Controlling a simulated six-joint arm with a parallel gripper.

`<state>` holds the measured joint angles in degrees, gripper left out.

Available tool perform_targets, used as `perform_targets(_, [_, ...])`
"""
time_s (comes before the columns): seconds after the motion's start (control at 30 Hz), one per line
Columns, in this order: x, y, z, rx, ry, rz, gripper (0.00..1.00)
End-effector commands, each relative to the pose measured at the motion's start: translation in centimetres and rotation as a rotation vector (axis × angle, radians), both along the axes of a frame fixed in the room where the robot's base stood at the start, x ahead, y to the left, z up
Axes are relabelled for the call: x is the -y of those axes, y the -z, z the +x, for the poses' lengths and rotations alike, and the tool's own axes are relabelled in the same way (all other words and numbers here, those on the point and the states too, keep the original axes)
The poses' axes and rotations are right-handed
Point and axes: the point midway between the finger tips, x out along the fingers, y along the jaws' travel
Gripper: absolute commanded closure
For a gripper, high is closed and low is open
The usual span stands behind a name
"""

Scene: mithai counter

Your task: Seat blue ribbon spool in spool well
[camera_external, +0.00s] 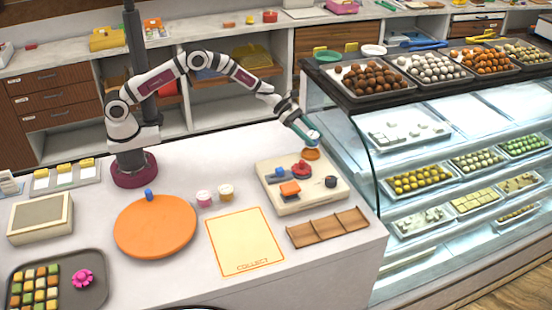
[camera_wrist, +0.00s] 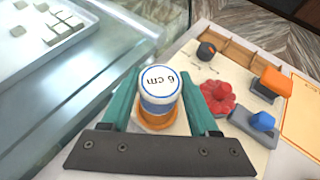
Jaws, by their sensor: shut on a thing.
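The blue ribbon spool (camera_wrist: 158,83) has a white top marked "6 cm" and a blue band below it. My gripper (camera_external: 313,138) is shut on it, with a teal finger on each side in the wrist view. An orange round piece (camera_wrist: 160,124), which looks like the spool well, shows directly below the spool. It also shows in the external view (camera_external: 311,155) at the back edge of the cream board (camera_external: 318,199), under my gripper. The spool looks roughly upright. I cannot tell whether its bottom is inside the orange piece or just above it.
The board also carries a red flower-shaped knob (camera_external: 301,169), an orange block (camera_external: 290,189), a blue piece (camera_external: 280,172) and a dark knob (camera_external: 330,182). A wooden divided tray (camera_external: 328,228) lies in front. The glass case (camera_external: 372,165) stands close on the right.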

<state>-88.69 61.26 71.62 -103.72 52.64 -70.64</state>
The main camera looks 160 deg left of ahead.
Motion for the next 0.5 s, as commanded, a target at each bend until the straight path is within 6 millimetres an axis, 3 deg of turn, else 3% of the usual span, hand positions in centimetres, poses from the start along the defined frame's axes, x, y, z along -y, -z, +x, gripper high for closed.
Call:
perform_targets(0.2, [0.0, 2.5, 0.1, 0.0, 0.001, 0.0, 0.94])
perform_targets(0.5, [0.0, 3.1, 0.1, 0.0, 0.0, 0.001, 0.94])
